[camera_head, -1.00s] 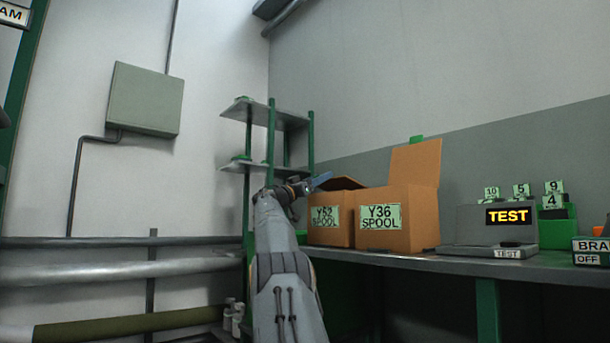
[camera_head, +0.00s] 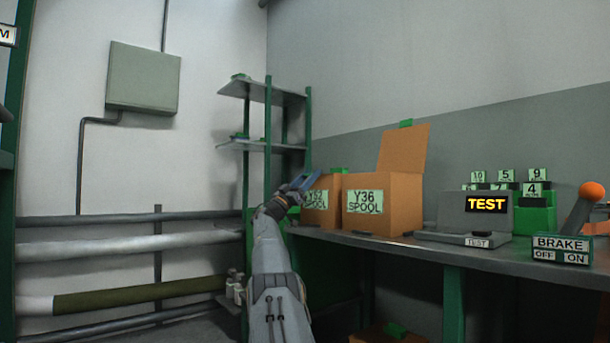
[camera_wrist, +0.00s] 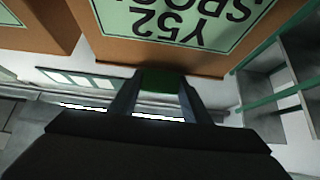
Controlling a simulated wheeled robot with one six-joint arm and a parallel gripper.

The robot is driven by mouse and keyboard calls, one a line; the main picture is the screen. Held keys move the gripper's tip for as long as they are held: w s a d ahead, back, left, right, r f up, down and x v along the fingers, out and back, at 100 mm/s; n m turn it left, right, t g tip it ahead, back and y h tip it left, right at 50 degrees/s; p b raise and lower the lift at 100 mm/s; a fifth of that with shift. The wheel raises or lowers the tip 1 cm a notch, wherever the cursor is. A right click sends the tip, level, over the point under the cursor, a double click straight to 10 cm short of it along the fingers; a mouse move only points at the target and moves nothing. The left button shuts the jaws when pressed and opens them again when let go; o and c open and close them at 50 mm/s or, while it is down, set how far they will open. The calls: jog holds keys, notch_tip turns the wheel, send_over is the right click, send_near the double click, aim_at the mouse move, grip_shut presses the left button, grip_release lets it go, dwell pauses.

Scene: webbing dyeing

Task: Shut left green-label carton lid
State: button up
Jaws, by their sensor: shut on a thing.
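The left carton (camera_head: 320,221) is orange with a green label reading Y52 SPOOL and stands on the bench. My gripper (camera_head: 313,178) is at its upper left front, covering part of the label and top. In the wrist view the carton (camera_wrist: 100,44) appears upside down. A green tab (camera_wrist: 160,81) at its top edge lies between my two fingers, which are shut on it. The lid panel is mostly hidden in the head view, so I cannot tell if it is flush. A green piece (camera_head: 338,170) shows behind the carton's top.
The right carton (camera_head: 404,205), labelled Y36 SPOOL, stands close beside it with its lid (camera_head: 404,150) raised. A TEST box (camera_head: 463,221) and a BRAKE lever (camera_head: 583,205) are farther right on the bench (camera_head: 400,249). A shelf rack (camera_head: 268,120) stands behind at left.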

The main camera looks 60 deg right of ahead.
jog(key=shift+f, duration=0.1)
jog(key=o, duration=1.5)
jog(key=shift+s+f+b, duration=0.1)
jog(key=shift+f+b, duration=0.05)
jog(key=shift+b, duration=0.15)
